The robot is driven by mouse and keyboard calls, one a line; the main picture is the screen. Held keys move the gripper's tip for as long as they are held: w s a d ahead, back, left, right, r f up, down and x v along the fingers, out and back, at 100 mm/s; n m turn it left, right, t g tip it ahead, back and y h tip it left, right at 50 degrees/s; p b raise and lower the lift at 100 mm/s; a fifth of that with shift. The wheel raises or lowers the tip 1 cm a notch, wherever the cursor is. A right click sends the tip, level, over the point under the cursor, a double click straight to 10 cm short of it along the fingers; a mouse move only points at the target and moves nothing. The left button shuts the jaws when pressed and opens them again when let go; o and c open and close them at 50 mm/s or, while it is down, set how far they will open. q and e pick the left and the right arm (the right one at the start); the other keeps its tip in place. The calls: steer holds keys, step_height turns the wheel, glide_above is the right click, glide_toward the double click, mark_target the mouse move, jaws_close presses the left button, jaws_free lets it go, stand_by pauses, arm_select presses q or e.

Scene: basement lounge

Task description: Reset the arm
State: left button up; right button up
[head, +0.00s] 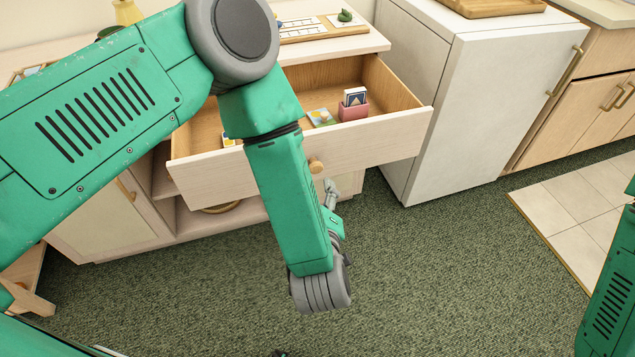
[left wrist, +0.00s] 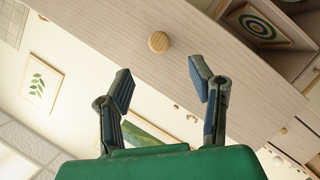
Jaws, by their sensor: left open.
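My left arm (head: 290,200) comes in from the left and hangs bent in front of an open drawer. My left gripper (head: 331,190) is mostly hidden behind my forearm, near the drawer's front and its round wooden knob (head: 316,166). In the left wrist view my left gripper (left wrist: 160,78) is open, its two fingers apart with nothing between them. The knob (left wrist: 159,42) shows beyond the fingertips on the pale drawer front (left wrist: 250,110). My right gripper is not in view; part of my right arm shows at the right edge.
The open drawer (head: 395,145) holds a pink box (head: 352,111) with cards and some flat coloured items. A white cabinet (head: 485,110) stands to its right. A board (head: 310,29) lies on the dresser top. Green carpet (head: 440,270) is clear in front.

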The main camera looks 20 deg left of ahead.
arm_select(q)
steer(key=shift+s+d+r, duration=0.1)
steer(key=shift+s+r, duration=0.05)
steer(key=shift+s, duration=0.25)
steer(key=s+a+f+m+g+h, duration=0.3)
steer(key=f+m, duration=0.2)
steer(key=f, duration=0.1)
steer(key=s+a+f+m+g, duration=0.2)
steer(key=s+a+m+g, duration=0.1)
steer(key=s, duration=0.4)
steer(key=s+a+f+m+g+h, duration=0.1)
steer(key=s+a+m+g, duration=0.1)
steer(key=s+a+g, duration=0.2)
steer(key=s+a+f+m+g, duration=0.2)
steer(key=s+a, duration=0.4)
steer(key=s, duration=0.4)
steer(key=shift+f+m+g+h, duration=0.3)
steer(key=shift+f+m+g, duration=0.05)
steer(key=shift+m+g, duration=0.4)
steer(key=shift+a+f, duration=0.1)
